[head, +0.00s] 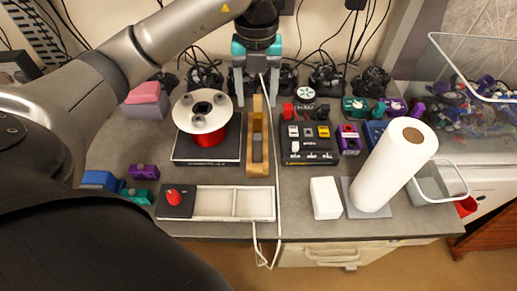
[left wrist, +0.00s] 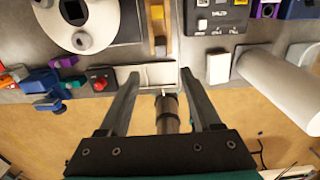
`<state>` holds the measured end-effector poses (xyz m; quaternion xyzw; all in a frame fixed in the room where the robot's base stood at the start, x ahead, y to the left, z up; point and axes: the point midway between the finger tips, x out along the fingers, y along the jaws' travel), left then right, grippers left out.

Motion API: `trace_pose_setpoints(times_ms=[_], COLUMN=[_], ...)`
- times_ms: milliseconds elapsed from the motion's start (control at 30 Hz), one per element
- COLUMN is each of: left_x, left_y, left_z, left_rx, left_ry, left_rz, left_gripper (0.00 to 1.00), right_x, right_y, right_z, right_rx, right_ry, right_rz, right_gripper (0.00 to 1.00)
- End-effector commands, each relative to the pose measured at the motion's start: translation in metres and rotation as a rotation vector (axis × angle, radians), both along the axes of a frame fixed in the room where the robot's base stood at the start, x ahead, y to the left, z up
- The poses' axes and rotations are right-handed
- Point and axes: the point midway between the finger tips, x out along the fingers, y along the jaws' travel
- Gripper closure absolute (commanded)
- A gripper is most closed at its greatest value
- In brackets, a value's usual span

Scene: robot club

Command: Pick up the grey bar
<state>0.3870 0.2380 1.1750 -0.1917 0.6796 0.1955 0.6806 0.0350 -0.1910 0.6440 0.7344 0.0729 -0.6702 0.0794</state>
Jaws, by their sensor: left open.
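A narrow greyish strip, which looks like the grey bar (head: 258,137), lies lengthwise between the stand's ends. The stand also shows in the left wrist view (left wrist: 157,12), with the greyish strip (left wrist: 160,29) between its ends. My left gripper (head: 257,103) points down above the far end of the stand, fingers apart, with nothing visibly gripped. The left wrist view shows the open fingers (left wrist: 163,75) framing the table edge. My right gripper is not in view.
The red spool with a pale top (head: 202,112) is close on the left, a dark switch panel (head: 309,151) on the right. A white tray (head: 235,217) with a red button is in front. A white roll (head: 388,180) stands at right. Cables and dark devices line the back.

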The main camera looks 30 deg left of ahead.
Motion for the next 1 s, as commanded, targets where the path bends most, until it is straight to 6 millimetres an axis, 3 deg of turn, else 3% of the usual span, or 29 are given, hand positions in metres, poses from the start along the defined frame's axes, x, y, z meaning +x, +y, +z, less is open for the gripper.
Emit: trace_pose_setpoints(times_ms=[300,1000], left_x=[-0.001,0.0], left_y=[-0.001,0.0], left_z=[-0.066,-0.136], left_rx=[-0.005,-0.005], left_ry=[0.005,0.002], left_rz=[-0.003,-0.005], left_gripper=[0.35,0.35], right_x=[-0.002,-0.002], right_y=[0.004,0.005], right_z=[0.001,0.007], right_rx=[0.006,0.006], right_ry=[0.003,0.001], right_rz=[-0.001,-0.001], right_gripper=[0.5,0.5])
